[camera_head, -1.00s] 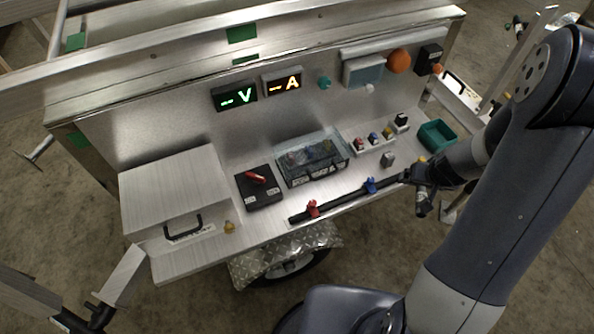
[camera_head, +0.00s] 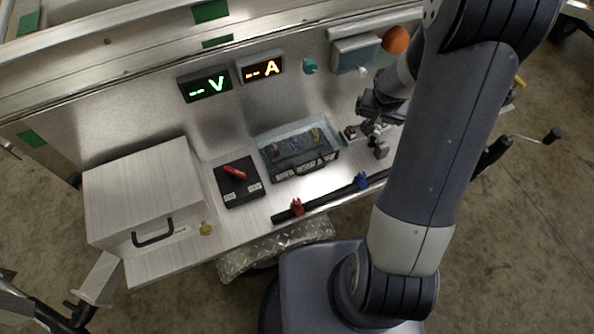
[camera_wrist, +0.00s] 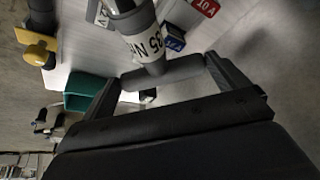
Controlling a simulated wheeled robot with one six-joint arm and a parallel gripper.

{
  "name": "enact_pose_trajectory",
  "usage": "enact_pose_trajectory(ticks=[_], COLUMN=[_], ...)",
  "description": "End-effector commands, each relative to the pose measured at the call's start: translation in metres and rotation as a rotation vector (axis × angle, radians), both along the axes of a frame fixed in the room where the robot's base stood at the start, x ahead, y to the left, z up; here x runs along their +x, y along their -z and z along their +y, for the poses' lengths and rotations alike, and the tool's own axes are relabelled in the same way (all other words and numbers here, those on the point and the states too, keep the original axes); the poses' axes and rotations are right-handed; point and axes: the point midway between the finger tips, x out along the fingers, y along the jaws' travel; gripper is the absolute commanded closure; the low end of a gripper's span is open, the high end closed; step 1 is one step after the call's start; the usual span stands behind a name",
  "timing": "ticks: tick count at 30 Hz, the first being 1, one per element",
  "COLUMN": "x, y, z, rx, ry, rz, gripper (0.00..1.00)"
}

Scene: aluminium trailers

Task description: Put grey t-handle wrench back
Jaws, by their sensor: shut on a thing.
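In the wrist view my gripper (camera_wrist: 165,78) is shut on the dark crossbar of the grey t-handle wrench (camera_wrist: 145,42). The wrench's grey shaft, with a white lettered label, runs away from the fingers toward the top of the view; its far end is cut off. In the head view my gripper (camera_head: 374,122) is above the right part of the trailer's shelf, near the red block (camera_head: 350,132). There the wrench is hard to tell apart from the dark fingers. I cannot tell whether its far end touches anything.
A green bin (camera_wrist: 84,93) stands close by. A red "10 A" block (camera_wrist: 205,6) and a blue block (camera_wrist: 173,38) sit near the shaft. A clear-lidded case (camera_head: 300,160), a black rail with red and blue clips (camera_head: 328,197) and a metal box (camera_head: 140,190) occupy the shelf.

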Motion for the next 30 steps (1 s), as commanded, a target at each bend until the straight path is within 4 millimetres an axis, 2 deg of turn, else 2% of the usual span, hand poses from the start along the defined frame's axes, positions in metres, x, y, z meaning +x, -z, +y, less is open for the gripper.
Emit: enact_pose_trajectory(ticks=[5, 12, 15, 23, 26, 30], x=[0.004, 0.001, -0.002, -0.003, -0.004, -0.004], y=[-0.003, -0.024, -0.031, -0.035, -0.023, 0.005], z=[-0.038, -0.103, -0.117, -0.124, -0.124, -0.123], rx=[-0.007, -0.012, -0.013, -0.014, -0.014, -0.013], ry=[0.257, 0.681, 0.777, 0.831, 0.830, 0.829], rz=[-0.012, -0.019, -0.018, -0.016, -0.012, -0.009], gripper=[0.42, 0.42, 0.42, 0.42, 0.42, 0.42])
